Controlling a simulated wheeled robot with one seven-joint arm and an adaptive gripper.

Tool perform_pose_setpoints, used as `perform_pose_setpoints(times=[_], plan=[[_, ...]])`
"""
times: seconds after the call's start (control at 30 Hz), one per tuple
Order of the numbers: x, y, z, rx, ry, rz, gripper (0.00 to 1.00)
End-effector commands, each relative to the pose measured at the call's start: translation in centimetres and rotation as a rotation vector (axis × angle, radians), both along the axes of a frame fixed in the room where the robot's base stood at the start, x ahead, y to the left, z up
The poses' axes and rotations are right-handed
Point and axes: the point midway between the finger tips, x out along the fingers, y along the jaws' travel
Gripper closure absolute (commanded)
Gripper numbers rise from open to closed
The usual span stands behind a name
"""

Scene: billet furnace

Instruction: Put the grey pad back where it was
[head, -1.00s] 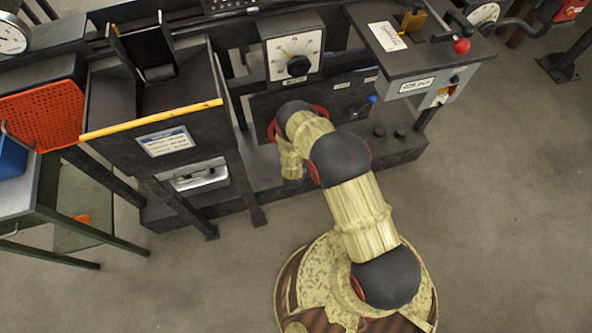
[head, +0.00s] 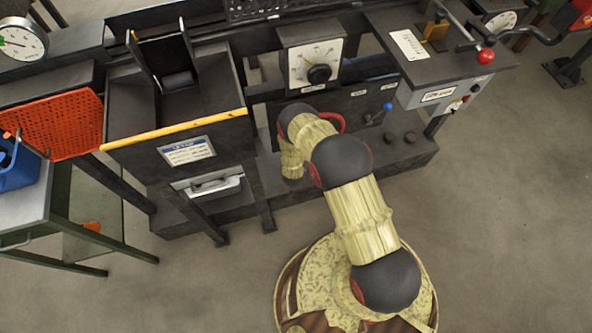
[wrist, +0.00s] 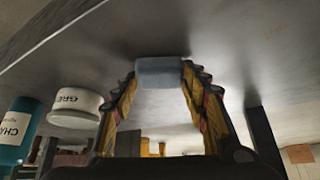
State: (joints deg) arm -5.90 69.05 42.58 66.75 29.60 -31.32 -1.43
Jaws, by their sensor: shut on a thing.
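In the wrist view, my gripper (wrist: 160,80) is shut on the grey pad (wrist: 160,71), a small blue-grey block held between its ridged fingertips. A broad grey surface lies behind the pad; I cannot tell whether the pad touches it. In the head view, my arm bends toward the dark machine (head: 390,155); my fingers and the pad are hidden there.
A white tub (wrist: 75,108) and a teal container (wrist: 18,130) are left in the wrist view.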

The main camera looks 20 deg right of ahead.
Motion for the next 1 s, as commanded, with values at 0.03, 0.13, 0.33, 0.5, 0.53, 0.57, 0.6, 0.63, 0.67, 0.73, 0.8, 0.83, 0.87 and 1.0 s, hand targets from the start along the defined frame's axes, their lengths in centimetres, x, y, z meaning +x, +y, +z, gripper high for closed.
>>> perform_pose_setpoints(times=[0.03,0.13,0.33,0.5,0.53,0.57,0.6,0.63,0.67,0.73,0.8,0.83,0.87,1.0], plan=[[0.0,0.0,0.0,0.0,0.0,0.0,0.79],[0.0,0.0,0.0,0.0,0.0,0.0,0.53],[0.0,0.0,0.0,0.0,0.0,0.0,0.42],[0.0,0.0,0.0,0.0,0.0,0.0,0.34],[0.0,0.0,0.0,0.0,0.0,0.0,0.34],[0.0,0.0,0.0,0.0,0.0,0.0,0.34],[0.0,0.0,0.0,0.0,0.0,0.0,0.34],[0.0,0.0,0.0,0.0,0.0,0.0,0.34],[0.0,0.0,0.0,0.0,0.0,0.0,0.34],[0.0,0.0,0.0,0.0,0.0,0.0,0.34],[-0.1,0.0,0.1,0.0,0.0,0.0,0.34],[-0.2,0.1,0.2,0.0,0.001,0.001,0.34],[-0.3,0.1,0.4,0.0,0.001,0.001,0.34],[-0.9,0.4,1.7,-0.001,0.0,0.002,0.34]])
